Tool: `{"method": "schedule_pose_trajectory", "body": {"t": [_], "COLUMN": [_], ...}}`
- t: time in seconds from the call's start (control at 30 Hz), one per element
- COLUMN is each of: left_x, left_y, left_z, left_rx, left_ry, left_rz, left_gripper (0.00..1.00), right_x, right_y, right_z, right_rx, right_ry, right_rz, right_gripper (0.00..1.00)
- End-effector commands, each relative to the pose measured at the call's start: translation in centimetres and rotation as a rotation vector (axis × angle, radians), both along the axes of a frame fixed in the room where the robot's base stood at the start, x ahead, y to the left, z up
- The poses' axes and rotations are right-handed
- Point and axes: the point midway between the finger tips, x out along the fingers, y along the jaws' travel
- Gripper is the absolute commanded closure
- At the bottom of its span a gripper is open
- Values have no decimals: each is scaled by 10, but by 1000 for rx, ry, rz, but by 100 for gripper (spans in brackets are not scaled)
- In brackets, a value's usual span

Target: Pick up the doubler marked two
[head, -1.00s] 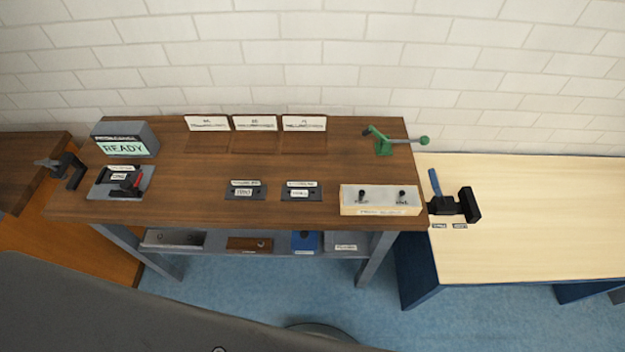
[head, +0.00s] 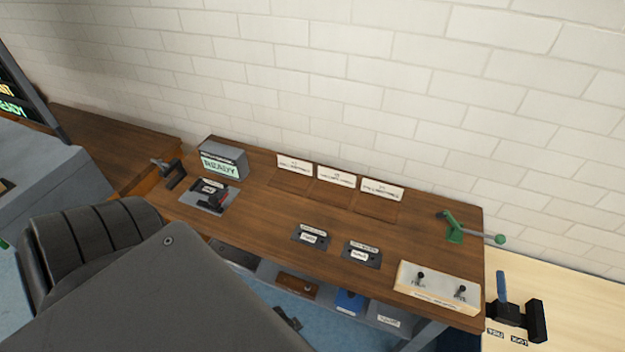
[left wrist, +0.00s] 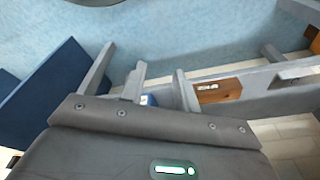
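I cannot read a doubler marked two in any view. Two dark plates with white labels lie on the brown bench, a left plate (head: 310,237) and a right plate (head: 361,254); their marks are too small to read. On the lower shelf lies a brown block (head: 297,285), which also shows with a white label in the left wrist view (left wrist: 217,90). My left gripper (left wrist: 159,82) is low by the shelf, its two fingers apart with nothing held between them. The brown block is right of the fingers, apart from them. My right gripper is not in view.
The shelf also holds a blue block (head: 349,302) and a grey block (head: 388,315). On the bench stand a READY box (head: 222,160), three white cards, a green lever tool (head: 456,233) and a white switch box (head: 436,286). A pale table (head: 560,300) is at right.

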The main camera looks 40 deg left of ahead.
Motion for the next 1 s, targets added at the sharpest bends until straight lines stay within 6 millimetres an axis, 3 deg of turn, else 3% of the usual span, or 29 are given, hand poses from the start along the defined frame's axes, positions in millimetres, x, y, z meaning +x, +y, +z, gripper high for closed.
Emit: {"method": "schedule_pose_trajectory", "body": {"t": [0.03,0.1,0.5,0.6,0.8,1.0], "left_x": [8,14,33,68,131,178], "left_y": [-1,-2,-8,-30,-83,-146], "left_z": [30,60,206,236,271,314], "left_rx": [-2,-3,-3,14,83,233], "left_ry": [-15,-26,-110,-222,-447,-707], "left_rz": [2,4,-43,-229,-633,-1145], "left_gripper": [69,69,69,69,69,69], "right_x": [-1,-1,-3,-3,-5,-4], "right_y": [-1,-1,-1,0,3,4], "right_z": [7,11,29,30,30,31], "right_rx": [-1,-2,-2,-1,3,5], "right_ry": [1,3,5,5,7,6], "right_rz": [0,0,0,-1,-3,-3], "right_gripper": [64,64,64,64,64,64]}}
